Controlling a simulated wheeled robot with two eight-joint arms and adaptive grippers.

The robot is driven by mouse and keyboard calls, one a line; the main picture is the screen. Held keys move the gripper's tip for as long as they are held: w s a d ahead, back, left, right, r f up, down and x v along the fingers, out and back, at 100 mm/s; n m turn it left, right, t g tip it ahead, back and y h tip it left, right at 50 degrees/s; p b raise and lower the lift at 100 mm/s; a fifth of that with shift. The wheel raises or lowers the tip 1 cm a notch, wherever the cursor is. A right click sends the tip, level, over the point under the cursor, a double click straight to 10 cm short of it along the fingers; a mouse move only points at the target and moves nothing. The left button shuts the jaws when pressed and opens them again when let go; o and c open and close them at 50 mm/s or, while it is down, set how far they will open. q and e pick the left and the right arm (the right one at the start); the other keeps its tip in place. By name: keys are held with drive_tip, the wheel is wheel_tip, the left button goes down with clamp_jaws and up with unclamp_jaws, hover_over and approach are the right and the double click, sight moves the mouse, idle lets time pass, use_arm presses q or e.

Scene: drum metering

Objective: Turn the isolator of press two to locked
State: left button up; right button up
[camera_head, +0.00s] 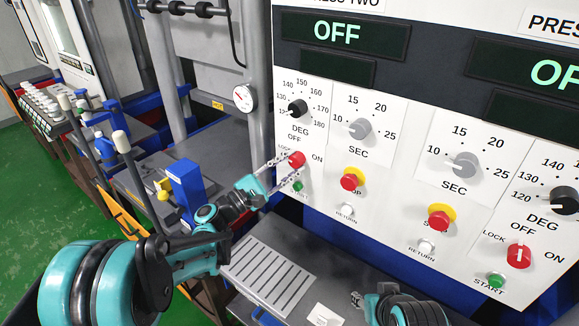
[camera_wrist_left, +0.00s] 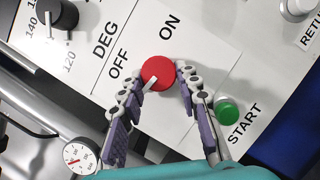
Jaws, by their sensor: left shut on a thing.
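The isolator of press two is a red round knob (camera_head: 297,159) on the white panel, below the DEG dial. It also shows in the left wrist view (camera_wrist_left: 160,70), with a white pointer aimed down-left, away from ON and turned from OFF. On that side, any label is hidden between the fingers in the wrist view. My left gripper (camera_head: 284,171) is shut on the knob, one finger on each side; its fingers also show in the wrist view (camera_wrist_left: 156,88). My right gripper (camera_head: 366,299) is low in the head view, away from the panel; its jaws are unclear.
A green START button (camera_wrist_left: 227,112) sits close to the left gripper's finger. A red stop button on yellow (camera_head: 350,181) and a white RETURN button (camera_head: 347,210) are to the right. The neighbouring press has its own red isolator (camera_head: 519,256). A slotted grey tray (camera_head: 268,272) lies below.

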idle(0.4)
use_arm(q)
drive_tip(key=o, duration=1.1)
drive_tip(key=v, duration=1.2)
